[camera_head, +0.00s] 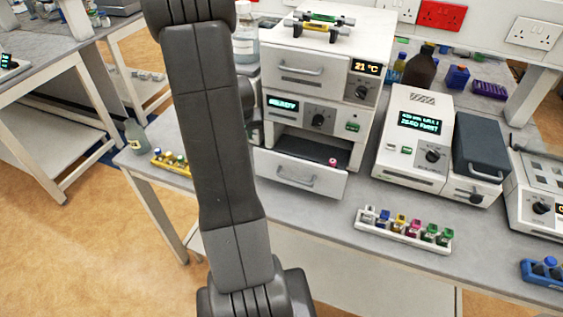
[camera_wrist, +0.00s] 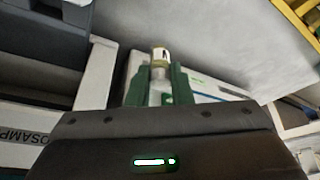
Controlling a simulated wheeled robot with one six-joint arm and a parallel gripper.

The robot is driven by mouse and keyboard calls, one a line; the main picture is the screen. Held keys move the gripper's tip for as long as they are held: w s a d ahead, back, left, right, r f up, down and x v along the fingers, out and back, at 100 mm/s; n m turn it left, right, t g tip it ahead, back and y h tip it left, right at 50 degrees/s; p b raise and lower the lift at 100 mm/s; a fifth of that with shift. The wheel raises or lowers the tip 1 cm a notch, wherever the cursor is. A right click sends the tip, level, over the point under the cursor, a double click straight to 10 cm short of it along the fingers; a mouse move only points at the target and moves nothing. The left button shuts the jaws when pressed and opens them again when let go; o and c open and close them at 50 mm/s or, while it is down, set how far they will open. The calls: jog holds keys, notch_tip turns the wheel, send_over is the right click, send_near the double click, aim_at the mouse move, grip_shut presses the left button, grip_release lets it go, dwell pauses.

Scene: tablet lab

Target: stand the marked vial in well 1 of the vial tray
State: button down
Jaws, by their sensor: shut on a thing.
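In the wrist view my gripper (camera_wrist: 160,80) has its green fingers closed on a small clear vial (camera_wrist: 159,56) with a pale yellow top and a dark mark. The vial sticks out beyond the fingertips, and its lower part is partly hidden between them. In the head view my arm hides the gripper and the held vial. A yellow tray (camera_head: 184,172) with several small vials stands on the bench left of my arm. I cannot tell which rack is the vial tray, and no well number is readable.
A white rack (camera_head: 447,246) of several coloured vials stands at the bench front. An open drawer (camera_head: 300,179) holds a pink-capped vial (camera_head: 332,162) and juts over the bench. A white instrument (camera_head: 418,135) stands to the right. A blue rack (camera_head: 556,283) is at the right edge.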

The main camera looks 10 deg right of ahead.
jog(key=s+d+r+b, duration=0.5)
jog(key=s+d+r, duration=0.25)
jog(key=d, duration=0.25)
notch_tip(320, 180, down, 9)
jog(key=shift+w+a+r+p, duration=0.1)
jog(key=shift+w+a+p, duration=0.05)
jog(key=shift+p, duration=0.15)
jog(key=c, duration=1.3)
grip_release()
